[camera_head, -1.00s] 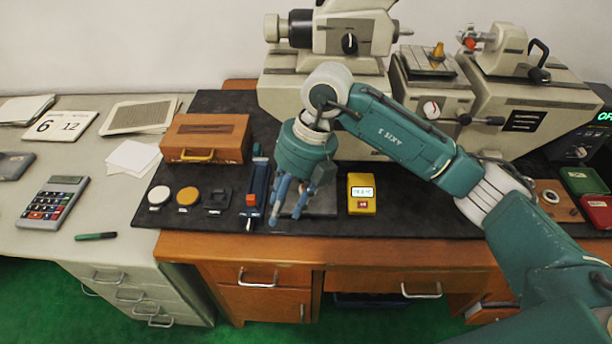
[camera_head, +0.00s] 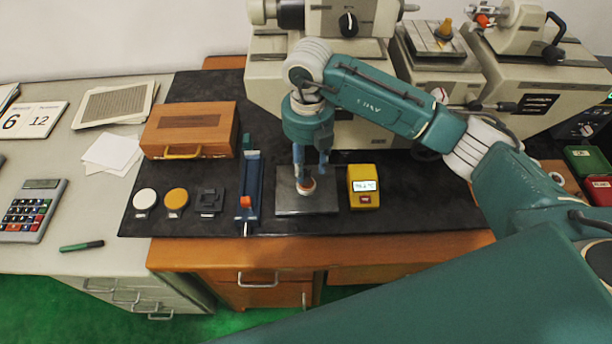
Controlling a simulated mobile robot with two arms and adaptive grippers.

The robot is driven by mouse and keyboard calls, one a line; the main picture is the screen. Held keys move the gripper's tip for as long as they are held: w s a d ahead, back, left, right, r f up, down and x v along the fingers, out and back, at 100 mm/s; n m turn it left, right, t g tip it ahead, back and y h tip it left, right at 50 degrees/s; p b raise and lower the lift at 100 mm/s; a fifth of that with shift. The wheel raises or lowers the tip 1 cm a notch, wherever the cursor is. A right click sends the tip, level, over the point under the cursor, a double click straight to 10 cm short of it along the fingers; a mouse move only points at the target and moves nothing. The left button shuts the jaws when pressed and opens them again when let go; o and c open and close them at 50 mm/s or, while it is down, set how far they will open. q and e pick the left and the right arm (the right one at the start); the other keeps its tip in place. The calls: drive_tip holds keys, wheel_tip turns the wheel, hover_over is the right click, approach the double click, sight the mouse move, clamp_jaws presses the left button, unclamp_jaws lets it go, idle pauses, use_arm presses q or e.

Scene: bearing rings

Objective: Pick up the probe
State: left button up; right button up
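My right gripper (camera_head: 309,174) points down over a grey metal plate (camera_head: 322,204) on the black mat. Its two blue fingers stand apart, one on each side above a small round object (camera_head: 306,187) with a brownish top and pale rim. This small object sits on or just above the plate, partly hidden by the fingers; it may be the probe, but I cannot tell for sure. I see no clear grip on it. A yellow meter (camera_head: 364,190) with a lit display stands just right of the plate. My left gripper is not in view.
A blue slide device with a red knob (camera_head: 246,202) lies left of the plate. A wooden case (camera_head: 190,128), white disc (camera_head: 145,198), orange disc (camera_head: 176,197) and black block (camera_head: 210,200) are further left. A large grey machine (camera_head: 270,75) stands behind.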

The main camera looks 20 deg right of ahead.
sight(306, 175)
drive_tip(key=f+p, duration=0.1)
drive_tip(key=f, duration=0.2)
drive_tip(key=shift+a+f+p, duration=0.2)
drive_tip(key=shift+f+p, duration=0.15)
drive_tip(key=shift+p, duration=0.05)
drive_tip(key=shift+f, duration=0.5)
drive_tip(key=c, duration=0.8)
clamp_jaws()
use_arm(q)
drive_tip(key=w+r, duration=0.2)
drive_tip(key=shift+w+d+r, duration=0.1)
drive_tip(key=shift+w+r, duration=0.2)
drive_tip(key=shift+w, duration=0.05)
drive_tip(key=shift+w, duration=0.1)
